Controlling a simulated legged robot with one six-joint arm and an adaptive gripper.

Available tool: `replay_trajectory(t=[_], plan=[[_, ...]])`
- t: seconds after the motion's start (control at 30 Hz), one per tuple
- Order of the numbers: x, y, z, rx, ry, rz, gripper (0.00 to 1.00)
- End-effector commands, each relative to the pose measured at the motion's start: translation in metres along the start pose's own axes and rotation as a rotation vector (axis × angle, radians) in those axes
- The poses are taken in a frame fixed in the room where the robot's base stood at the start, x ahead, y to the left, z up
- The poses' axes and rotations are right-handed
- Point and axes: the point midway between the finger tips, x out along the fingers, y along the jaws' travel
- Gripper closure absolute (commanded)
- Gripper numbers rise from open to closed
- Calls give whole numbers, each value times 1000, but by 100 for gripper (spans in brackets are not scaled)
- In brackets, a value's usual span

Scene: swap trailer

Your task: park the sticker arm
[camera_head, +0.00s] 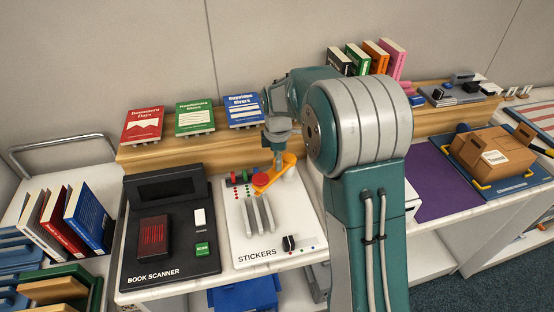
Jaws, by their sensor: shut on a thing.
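The white STICKERS panel (285,248) lies on the counter right of the book scanner. The orange sticker arm (273,179) spans the panel's upper part at a slant, with a red round end (260,180) at its lower left. My gripper (279,162) points down from my grey-teal wrist and is shut on the orange arm near its middle. The fingertips are small and partly hidden, so the exact grip is hard to see. Grey bars (258,216) stand below the arm on the panel.
The black book scanner (170,262) holds a dark red book (154,236). Red, green and blue books (193,116) stand on the wooden ledge (150,158) behind. A purple mat (440,180) and a brown carton (490,152) lie right of my arm. Upright books stand at left.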

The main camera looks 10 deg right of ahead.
Motion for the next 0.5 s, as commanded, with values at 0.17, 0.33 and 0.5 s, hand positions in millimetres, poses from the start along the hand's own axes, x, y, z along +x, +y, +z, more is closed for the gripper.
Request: replay_trajectory(t=[0.17, 0.33, 0.5], plan=[[1, -3, 4, -84, -1, 0, 100], [1, -7, 10, -217, -1, 1, 100], [1, -11, 17, -375, -1, 1, 100]])
